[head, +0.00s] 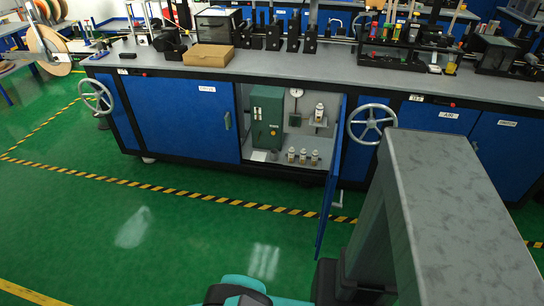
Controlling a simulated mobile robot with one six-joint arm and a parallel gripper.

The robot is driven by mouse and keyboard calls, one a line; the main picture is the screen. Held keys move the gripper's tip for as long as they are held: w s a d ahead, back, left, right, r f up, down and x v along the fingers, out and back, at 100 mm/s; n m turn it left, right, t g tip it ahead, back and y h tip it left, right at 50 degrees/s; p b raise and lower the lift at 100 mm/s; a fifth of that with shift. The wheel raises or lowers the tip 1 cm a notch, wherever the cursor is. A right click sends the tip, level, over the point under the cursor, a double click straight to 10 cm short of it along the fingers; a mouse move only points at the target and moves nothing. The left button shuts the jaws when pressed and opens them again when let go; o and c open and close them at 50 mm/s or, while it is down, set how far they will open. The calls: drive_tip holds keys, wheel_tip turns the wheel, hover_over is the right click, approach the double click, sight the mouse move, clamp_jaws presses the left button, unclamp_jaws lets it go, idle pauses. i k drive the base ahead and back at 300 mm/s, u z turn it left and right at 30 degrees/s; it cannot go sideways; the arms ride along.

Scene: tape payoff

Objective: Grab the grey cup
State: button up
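Some are too small or overlapped to identify. My gripper does not show; only teal, black and grey parts of my own body appear along the bottom and right.
One blue cabinet door (327,185) stands open towards me. Inside are a green box (267,117) and several small fittings. Handwheels (371,124) stick out from the bench front. A cardboard box (208,55) lies on top. Green floor (150,235) is clear at left.

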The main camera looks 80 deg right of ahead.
sight(274, 152)
drive_tip(key=z, duration=0.4)
drive_tip(key=i, duration=1.6)
drive_tip(key=z, duration=0.75)
drive_tip(key=i, duration=0.75)
drive_tip(key=z, duration=0.95)
drive_tip(key=i, duration=0.5)
drive_tip(key=z, duration=0.75)
drive_tip(key=i, duration=0.55)
drive_tip(key=z, duration=0.35)
